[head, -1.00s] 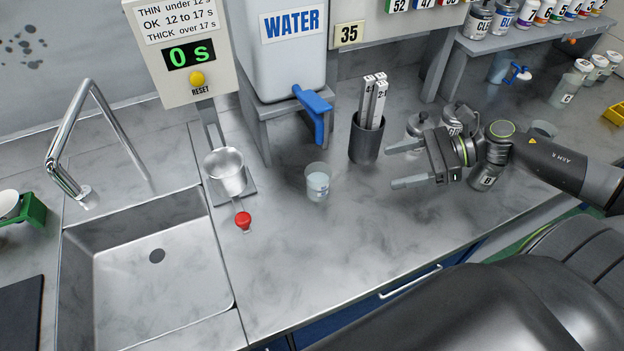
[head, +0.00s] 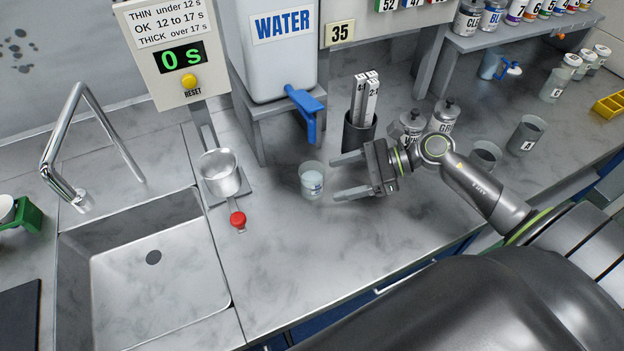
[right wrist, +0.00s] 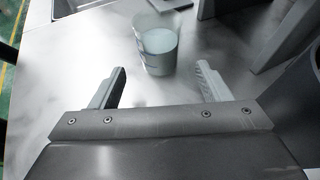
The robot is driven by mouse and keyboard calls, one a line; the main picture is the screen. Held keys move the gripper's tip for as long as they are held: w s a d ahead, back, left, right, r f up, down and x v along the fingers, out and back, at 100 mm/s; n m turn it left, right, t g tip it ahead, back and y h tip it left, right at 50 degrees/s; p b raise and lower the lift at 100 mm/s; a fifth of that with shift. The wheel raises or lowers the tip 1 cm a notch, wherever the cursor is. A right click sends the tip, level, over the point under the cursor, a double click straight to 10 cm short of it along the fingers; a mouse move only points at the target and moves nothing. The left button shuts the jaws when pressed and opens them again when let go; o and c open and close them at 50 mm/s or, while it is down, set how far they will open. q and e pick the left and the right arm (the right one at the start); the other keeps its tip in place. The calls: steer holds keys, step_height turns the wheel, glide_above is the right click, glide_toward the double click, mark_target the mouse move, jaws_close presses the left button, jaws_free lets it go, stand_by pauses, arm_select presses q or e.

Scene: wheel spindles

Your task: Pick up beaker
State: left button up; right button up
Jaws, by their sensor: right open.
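A small clear beaker (head: 312,181) stands upright on the grey counter, in front of the blue tap of the water container. It holds pale liquid. My right gripper (head: 340,176) is open and empty just to the right of the beaker, its fingers pointing at it. In the right wrist view the beaker (right wrist: 158,48) stands beyond the fingertips of the right gripper (right wrist: 162,78), roughly centred between them and apart from both. My left gripper is in neither current view.
The water container (head: 284,50) stands on a grey stand behind the beaker. A dark holder (head: 358,137) with labelled sticks is behind the right gripper. A metal cup (head: 219,175) and red knob (head: 238,219) lie left. The counter in front is clear.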

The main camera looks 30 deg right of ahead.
mark_target(316, 185)
steer(key=shift+w+a+f, duration=0.2)
steer(key=shift+w+a, duration=0.05)
steer(key=shift+a, duration=0.35)
steer(key=shift+w+a+f+p, duration=0.1)
steer(key=shift+w+a+p, duration=0.1)
steer(key=shift+a+p, duration=0.25)
steer(key=p+x, duration=0.1)
steer(key=x, duration=0.1)
steer(key=shift+w+a+f, duration=0.2)
steer(key=shift+a+f, duration=0.05)
steer(key=shift+f, duration=0.05)
steer(key=shift+w+a+f+p, duration=0.25)
steer(key=shift+a+f+p, duration=0.15)
steer(key=shift+a, duration=0.1)
steer(key=c, duration=1.1)
